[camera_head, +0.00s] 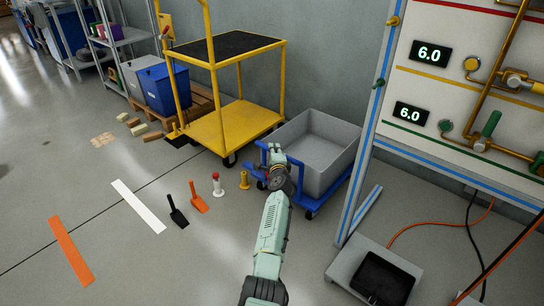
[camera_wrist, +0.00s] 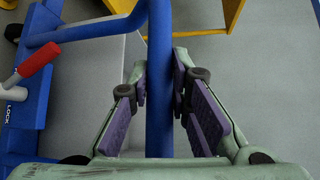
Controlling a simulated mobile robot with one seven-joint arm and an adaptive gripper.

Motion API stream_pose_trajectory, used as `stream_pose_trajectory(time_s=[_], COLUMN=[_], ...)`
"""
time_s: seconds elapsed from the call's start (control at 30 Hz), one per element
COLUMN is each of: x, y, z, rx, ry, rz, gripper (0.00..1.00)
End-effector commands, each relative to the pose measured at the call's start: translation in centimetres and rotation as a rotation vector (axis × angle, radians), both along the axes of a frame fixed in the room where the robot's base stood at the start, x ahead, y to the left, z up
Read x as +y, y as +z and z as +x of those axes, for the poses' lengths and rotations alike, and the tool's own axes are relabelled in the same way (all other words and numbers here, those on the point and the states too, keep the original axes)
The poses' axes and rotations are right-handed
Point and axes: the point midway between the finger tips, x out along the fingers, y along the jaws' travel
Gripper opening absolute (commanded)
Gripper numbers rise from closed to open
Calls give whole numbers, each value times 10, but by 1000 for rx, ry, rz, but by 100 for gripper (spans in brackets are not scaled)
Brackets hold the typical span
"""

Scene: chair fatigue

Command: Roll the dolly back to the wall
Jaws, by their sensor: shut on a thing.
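The dolly (camera_head: 311,212) is a low blue frame on casters bearing a grey open bin (camera_head: 340,161). It stands near the wall, between the yellow cart and the panel rack. My gripper (camera_head: 275,153) is at the dolly's left end. In the wrist view my gripper (camera_wrist: 162,90) has its purple-padded fingers on both sides of a blue upright bar (camera_wrist: 159,50) and is shut on it. A red-tipped lever (camera_wrist: 38,59) and a blue part marked LOCK (camera_wrist: 29,110) show at the left of the wrist view. The lever's lock state is unclear.
A yellow cart (camera_head: 231,130) stands close on the left. A grey platform (camera_head: 345,268) and hoses lie at right. The wall (camera_head: 335,60) is behind.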

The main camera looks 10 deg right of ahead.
Motion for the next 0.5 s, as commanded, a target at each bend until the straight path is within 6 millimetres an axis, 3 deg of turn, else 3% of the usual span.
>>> stream_pose_trajectory(time_s=[0.27, 0.3, 0.5], x=[-3, -4, -3], y=[3, 3, 2], z=[0, 0, 0], rx=[-4, -4, -4], ry=[-6, -7, -5], rz=[-4, -4, -2], gripper=[0, 19, 33])
